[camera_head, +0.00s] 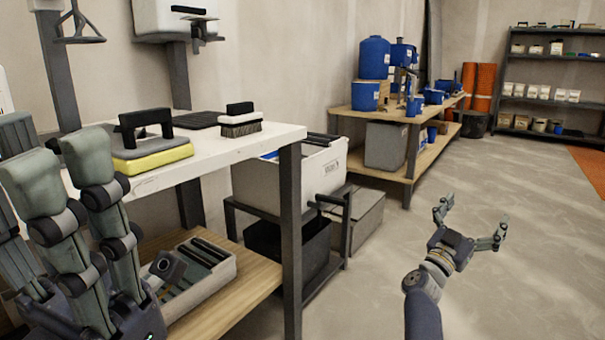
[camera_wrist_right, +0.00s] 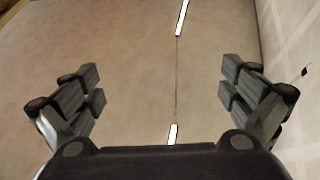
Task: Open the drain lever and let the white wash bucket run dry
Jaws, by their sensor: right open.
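The white wash bucket (camera_head: 275,181) is a box-shaped tub on a low dark stand, just beyond the white worktable. A dark lever-like part (camera_head: 330,200) sticks out low on its right side; I take it for the drain lever, and its exact position is hard to tell. The inside of the bucket is hidden. My right gripper (camera_head: 474,215) is open and empty over bare floor, right of the bucket and well apart from it. In the right wrist view its fingers (camera_wrist_right: 160,82) are spread with nothing between them. My left gripper (camera_head: 65,170) is large at the left edge, fingers up, its opening unclear.
The white worktable (camera_head: 235,148) carries a yellow sponge float (camera_head: 150,160) and a brush (camera_head: 240,122). Its dark leg stands before the bucket's stand. A black bin (camera_head: 290,248) sits under the bucket. A grey box (camera_head: 362,215) stands behind. The floor at right is clear.

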